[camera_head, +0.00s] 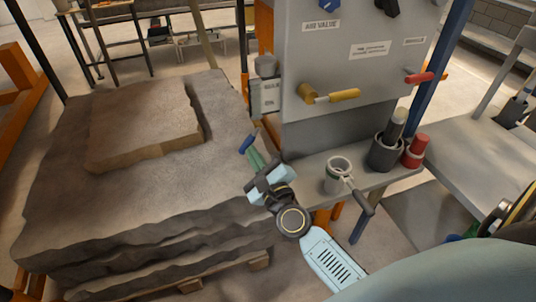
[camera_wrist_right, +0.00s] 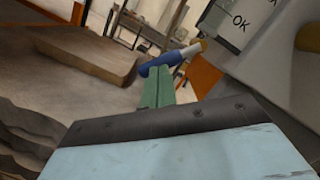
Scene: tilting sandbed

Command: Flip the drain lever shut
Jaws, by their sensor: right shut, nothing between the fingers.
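A lever with a blue grip (camera_head: 246,144) is at the lower left side of the grey panel, beside the sandbed. It looks like the drain lever, but no label on it can be read. In the right wrist view the blue grip (camera_wrist_right: 165,61) runs to a pale shaft and a brass-coloured end. My right gripper (camera_head: 255,155) has its green fingers shut and empty, with the tips close to the blue grip. In the right wrist view the fingertips (camera_wrist_right: 158,80) appear just below the grip; I cannot tell whether they touch. My left gripper is not in view.
The panel (camera_head: 300,55) carries a yellow lever (camera_head: 335,96) and a red lever (camera_head: 420,77). A shelf below holds a metal cup (camera_head: 336,176), a dark holder (camera_head: 384,154) and a red container (camera_head: 414,150). The rough sandbed block (camera_head: 70,190) fills the left.

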